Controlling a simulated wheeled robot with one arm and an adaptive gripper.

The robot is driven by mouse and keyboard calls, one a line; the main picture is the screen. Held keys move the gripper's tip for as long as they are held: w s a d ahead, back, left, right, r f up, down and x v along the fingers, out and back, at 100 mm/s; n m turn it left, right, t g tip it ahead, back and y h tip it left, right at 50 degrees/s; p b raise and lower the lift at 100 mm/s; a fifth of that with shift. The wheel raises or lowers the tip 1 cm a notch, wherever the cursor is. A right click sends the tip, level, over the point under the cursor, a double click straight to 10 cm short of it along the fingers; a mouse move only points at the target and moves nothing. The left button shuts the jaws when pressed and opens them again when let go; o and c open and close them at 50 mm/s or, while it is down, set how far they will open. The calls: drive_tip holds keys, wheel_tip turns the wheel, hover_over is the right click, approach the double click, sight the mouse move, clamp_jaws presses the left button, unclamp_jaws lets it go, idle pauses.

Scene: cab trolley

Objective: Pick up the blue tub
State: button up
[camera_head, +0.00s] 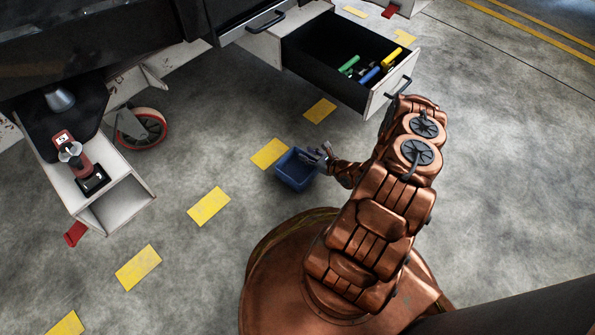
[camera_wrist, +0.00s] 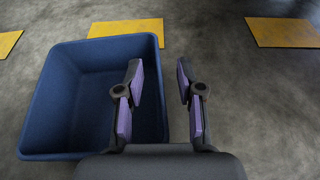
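The blue tub (camera_head: 296,171) is an open, square, empty-looking container on the grey concrete floor, left of my arm in the head view. In the wrist view the tub (camera_wrist: 62,105) fills the left side, with its opening facing the camera. My gripper (camera_wrist: 159,63) is open, with two purple-padded fingers apart. The left finger overlaps the tub's inside and the right finger is over bare floor, with the tub's right wall between them. I cannot tell whether either finger touches the wall. In the head view my gripper (camera_head: 319,157) is at the tub's upper right side.
Yellow floor marks (camera_head: 269,153) run diagonally past the tub. An open drawer (camera_head: 394,90) with green, blue and yellow items juts out above. A trolley wheel (camera_head: 141,128) and a white shelf (camera_head: 122,204) bearing a red-and-black tool stand left. Floor around the tub is clear.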

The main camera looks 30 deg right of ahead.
clamp_jaws()
drive_tip(key=shift+r, duration=0.1)
idle(0.6)
